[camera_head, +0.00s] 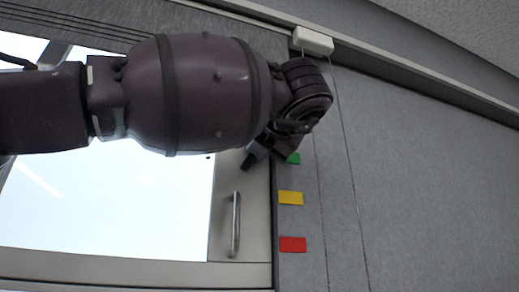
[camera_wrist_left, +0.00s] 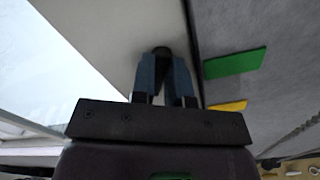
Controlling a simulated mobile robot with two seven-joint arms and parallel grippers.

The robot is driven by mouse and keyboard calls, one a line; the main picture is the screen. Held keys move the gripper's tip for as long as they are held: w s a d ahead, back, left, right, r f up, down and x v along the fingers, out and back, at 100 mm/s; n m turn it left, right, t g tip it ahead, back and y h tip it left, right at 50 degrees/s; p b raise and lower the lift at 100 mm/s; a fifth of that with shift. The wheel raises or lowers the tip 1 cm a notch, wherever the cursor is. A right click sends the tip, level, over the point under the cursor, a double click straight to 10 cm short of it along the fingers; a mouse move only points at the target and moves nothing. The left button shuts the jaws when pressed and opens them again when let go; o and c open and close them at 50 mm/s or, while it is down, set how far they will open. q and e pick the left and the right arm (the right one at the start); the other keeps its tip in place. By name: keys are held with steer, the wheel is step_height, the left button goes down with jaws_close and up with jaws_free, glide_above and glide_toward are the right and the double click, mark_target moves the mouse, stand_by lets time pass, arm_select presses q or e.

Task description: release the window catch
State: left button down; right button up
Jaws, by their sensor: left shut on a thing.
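The window (camera_head: 120,205) fills the left of the head view, with a bright pane and a pale metal frame (camera_head: 243,252). My left arm reaches across it to the frame's right side. My left gripper (camera_wrist_left: 163,80) shows in the left wrist view, its two bluish fingers shut on a small dark piece, the window catch (camera_wrist_left: 161,51), on the pale frame. Most of the catch is hidden between the fingers. In the head view my arm and wrist cover the catch area, so its angle cannot be told. My right gripper is in neither view.
A metal pull handle (camera_head: 235,224) stands on the frame below my gripper. Green (camera_head: 293,158), yellow (camera_head: 290,198) and red (camera_head: 292,244) tags line the grey wall beside the frame. A white box (camera_head: 313,41) with thin cords hangs above. The wall at right is clear.

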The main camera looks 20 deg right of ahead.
arm_select(q)
steer(key=shift+a+r+m+p, duration=0.2)
steer(key=shift+m+p, duration=0.25)
steer(key=shift+m, duration=2.05)
steer(key=shift+a+r+m+p, duration=0.15)
steer(key=shift+m+p, duration=0.25)
steer(key=shift+m, duration=2.1)
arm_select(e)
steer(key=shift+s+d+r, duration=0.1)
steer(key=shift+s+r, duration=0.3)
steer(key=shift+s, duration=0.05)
arm_select(q)
steer(key=shift+d, duration=0.1)
steer(key=c, duration=1.1)
jaws_free()
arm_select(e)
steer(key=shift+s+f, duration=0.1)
